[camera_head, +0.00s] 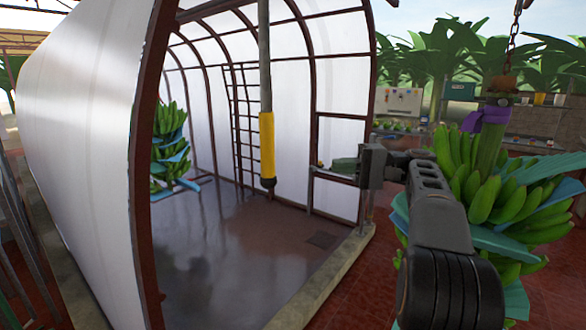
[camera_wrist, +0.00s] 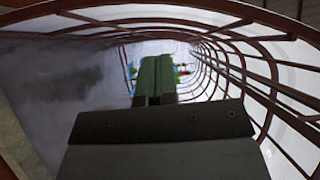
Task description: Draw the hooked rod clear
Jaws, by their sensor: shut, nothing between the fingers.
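A grey rod with a yellow sleeve (camera_head: 267,145) and a dark lower tip hangs upright in the head view, in front of the tunnel's opening. Its top runs out of the frame, and I see no hook on it. My gripper (camera_head: 334,164) is to the right of the yellow sleeve, apart from it in the picture, pointing left. Its green fingers are together and hold nothing. In the wrist view, my gripper (camera_wrist: 153,62) points down the tunnel, fingers closed. I cannot make out the rod in that view.
A white-walled arched tunnel (camera_head: 85,90) with dark red ribs surrounds a grey floor (camera_head: 245,235). A banana bunch (camera_head: 168,140) hangs inside at left. Another bunch (camera_head: 520,205) hangs from a chain (camera_head: 512,40) at right, partly behind my arm. A ladder (camera_head: 243,125) stands at the far wall.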

